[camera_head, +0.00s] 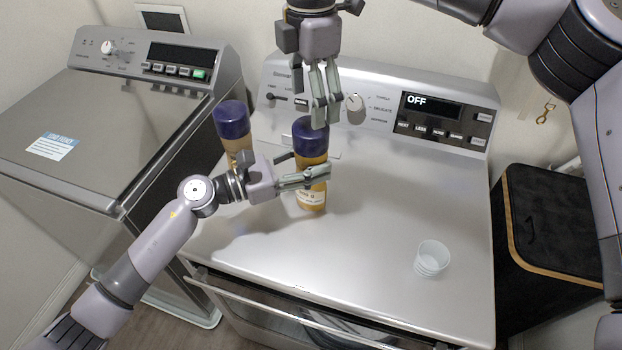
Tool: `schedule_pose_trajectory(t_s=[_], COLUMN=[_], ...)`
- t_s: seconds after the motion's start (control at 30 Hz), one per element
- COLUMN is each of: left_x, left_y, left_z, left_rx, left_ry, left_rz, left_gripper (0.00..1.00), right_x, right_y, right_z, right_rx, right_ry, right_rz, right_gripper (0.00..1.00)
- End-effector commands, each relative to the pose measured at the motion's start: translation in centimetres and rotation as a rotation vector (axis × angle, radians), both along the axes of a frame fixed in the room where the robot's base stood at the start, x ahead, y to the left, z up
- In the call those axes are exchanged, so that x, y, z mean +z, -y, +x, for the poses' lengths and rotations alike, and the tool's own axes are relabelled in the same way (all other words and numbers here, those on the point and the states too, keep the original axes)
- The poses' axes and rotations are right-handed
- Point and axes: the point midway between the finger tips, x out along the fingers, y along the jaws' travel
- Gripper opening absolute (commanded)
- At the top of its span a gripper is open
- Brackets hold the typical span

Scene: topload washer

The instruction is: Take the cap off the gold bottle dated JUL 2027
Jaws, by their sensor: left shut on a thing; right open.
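A gold bottle (312,190) with a dark purple cap (311,140) stands upright on the dryer top. Its lower label is partly visible, but I cannot read a date. My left gripper (318,176) is shut on this bottle's body from the left. My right gripper (322,115) points down just above the cap, open, its fingertips overlapping the cap's top in the view. I cannot tell whether they touch it. A second gold bottle (239,148) with a purple cap (232,119) stands to the left, partly hidden behind my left gripper.
Small stacked clear cups (432,258) stand at the right front of the dryer top (370,240). The control panel (440,118) rises behind, reading OFF. A washer (90,130) is at left, a black hamper (545,230) at right. The dryer's front middle is clear.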

Motion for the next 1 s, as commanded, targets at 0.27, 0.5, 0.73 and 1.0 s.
schedule_pose_trajectory(t_s=[0.27,0.5,0.73,1.0], left_x=[0.0,0.0,0.0,0.0], left_y=[0.0,0.0,0.0,0.0], left_z=[0.0,0.0,0.0,0.0], left_rx=[0.001,0.0,0.0,0.001], left_ry=[-0.001,-0.001,-0.001,-0.001], left_rz=[0.0,0.0,0.0,0.001], left_gripper=[0.0,0.0,0.0,0.0], right_x=[0.0,-3.2,-8.5,-7.8], right_y=[0.0,-3.4,-13.3,-22.8], right_z=[0.0,-1.4,-7.6,-14.5], right_rx=[0.001,0.13,0.451,0.658], right_ry=[0.0,-0.039,-0.095,0.072], right_rz=[0.001,0.118,0.541,1.085], right_gripper=[0.72,0.72,0.72,0.72])
